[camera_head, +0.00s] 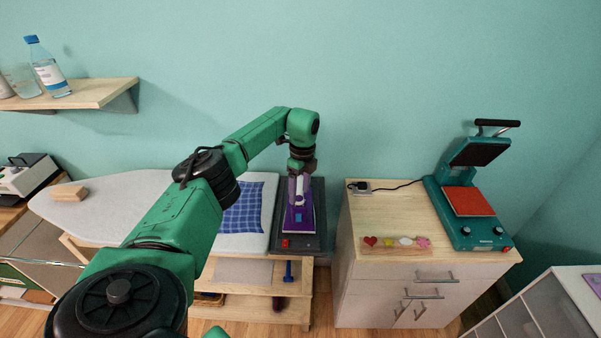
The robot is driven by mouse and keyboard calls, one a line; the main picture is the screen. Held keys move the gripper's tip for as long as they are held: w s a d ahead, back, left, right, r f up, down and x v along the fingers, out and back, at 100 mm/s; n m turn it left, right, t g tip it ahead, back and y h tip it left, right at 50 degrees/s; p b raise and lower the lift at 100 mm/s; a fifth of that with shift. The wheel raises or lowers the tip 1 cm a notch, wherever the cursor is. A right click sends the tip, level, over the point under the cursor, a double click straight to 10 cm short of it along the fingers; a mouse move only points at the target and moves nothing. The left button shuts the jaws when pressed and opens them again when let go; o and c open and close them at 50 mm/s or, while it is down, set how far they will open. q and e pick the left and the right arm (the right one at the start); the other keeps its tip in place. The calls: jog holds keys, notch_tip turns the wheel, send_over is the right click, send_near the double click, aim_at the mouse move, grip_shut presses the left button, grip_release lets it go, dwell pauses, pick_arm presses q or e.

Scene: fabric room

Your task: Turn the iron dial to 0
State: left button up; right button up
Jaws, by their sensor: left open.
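A purple iron (306,222) stands on a dark rest (312,243) at the right end of the ironing board (107,191). A small red part (286,243) shows at the front of the rest, and a blue patch shows on the iron's lower front. My left gripper (299,190) points down right over the iron's upper part. It is open, and its fingers overlap the iron, so I cannot tell whether they touch it. The dial and its setting are too small or hidden to read. My right gripper is out of view.
A blue checked cloth (245,212) lies left of the iron. A drawer cabinet (380,285) to the right bears a green heat press (467,210) and a strip of small coloured shapes (397,243). A wall shelf (95,93) holds a bottle (48,70).

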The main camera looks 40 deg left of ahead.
pick_arm(q)
notch_tip(320, 180, up, 13)
jog(key=w+b, duration=0.1)
jog(key=b, duration=0.2)
jog(key=shift+r, duration=0.2)
